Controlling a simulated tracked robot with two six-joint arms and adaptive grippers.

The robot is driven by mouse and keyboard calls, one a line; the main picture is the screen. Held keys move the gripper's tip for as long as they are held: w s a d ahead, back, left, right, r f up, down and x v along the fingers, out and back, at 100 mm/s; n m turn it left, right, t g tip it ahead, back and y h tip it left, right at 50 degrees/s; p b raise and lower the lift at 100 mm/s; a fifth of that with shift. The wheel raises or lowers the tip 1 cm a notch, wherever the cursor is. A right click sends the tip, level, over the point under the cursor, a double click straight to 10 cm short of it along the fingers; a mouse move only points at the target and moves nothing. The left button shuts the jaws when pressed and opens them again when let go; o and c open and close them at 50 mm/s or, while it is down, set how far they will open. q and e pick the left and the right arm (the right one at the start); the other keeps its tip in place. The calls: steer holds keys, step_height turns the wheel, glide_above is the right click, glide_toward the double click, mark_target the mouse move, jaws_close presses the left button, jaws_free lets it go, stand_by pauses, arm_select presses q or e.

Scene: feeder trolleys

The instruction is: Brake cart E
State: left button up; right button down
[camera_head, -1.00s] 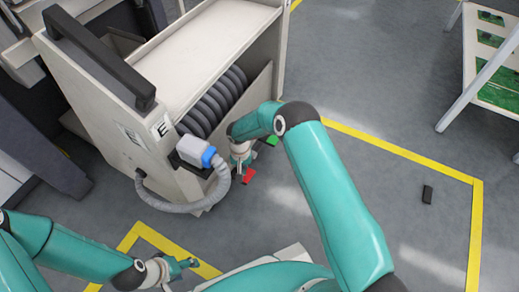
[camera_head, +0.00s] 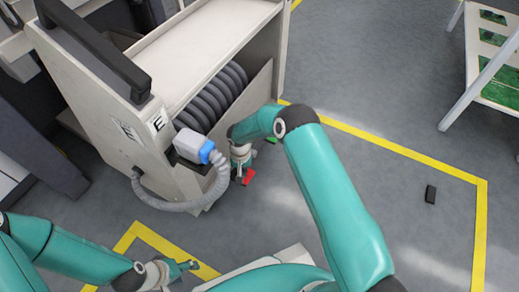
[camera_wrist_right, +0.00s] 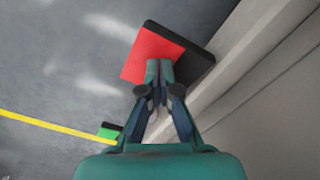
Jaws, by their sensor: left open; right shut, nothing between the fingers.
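Cart E (camera_head: 130,122) is a pale trolley at the upper left in the head view, with an "E" label (camera_head: 158,122) on its corner. A red pedal (camera_head: 249,177) sits low at its near right corner; it also shows in the right wrist view (camera_wrist_right: 143,54). A green pedal (camera_wrist_right: 108,130) lies further along to the left there, partly hidden in the head view. My right gripper (camera_wrist_right: 159,68) is shut and empty, its fingertips over the edge of the red pedal; I cannot tell if they touch. My left gripper (camera_head: 192,264) is open, low over the floor.
A grey hose with a blue-collared plug (camera_head: 205,152) hangs on the cart's near side. A small black block (camera_head: 431,194) lies on the floor at right, inside yellow lines. A white rack (camera_head: 468,95) with green boards stands at the upper right. Open floor lies between.

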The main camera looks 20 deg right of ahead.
steer(key=shift+f+b, duration=1.35)
steer(key=shift+f, duration=0.35)
steer(key=shift+r, duration=0.1)
steer(key=shift+r+p, duration=2.8)
steer(key=shift+r, duration=2.2)
